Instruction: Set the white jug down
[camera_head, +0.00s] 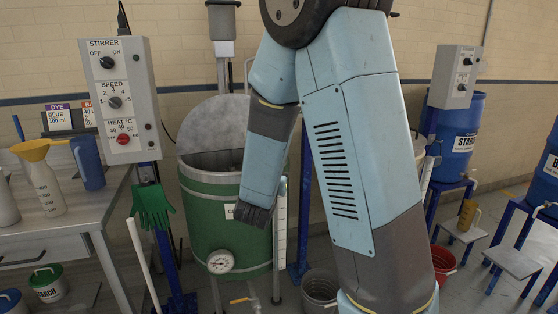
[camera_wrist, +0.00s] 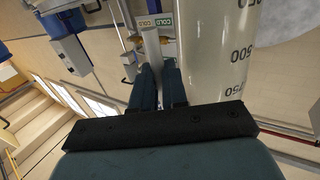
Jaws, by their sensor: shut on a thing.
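The white jug (camera_wrist: 215,50) is translucent with dark marks, 500 and 750 among them, and stands large at the right of the wrist view. My gripper (camera_wrist: 158,75) is shut at its left side, holding it; a pale strip shows between the fingers, but I cannot tell if it is the handle. The jug's base and what lies under it are out of view. In the head view my arm reaches in front of the green vat (camera_head: 200,213), and the held jug does not show there. My fingers are hidden there too.
At left, a table (camera_head: 40,238) carries a graduated container with a yellow funnel (camera_head: 33,150), a blue jug (camera_head: 88,163) and dye cards. A stirrer control box (camera_head: 118,95) stands behind it. A dark bucket (camera_head: 319,290) and a red bucket (camera_head: 443,263) stand on the floor.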

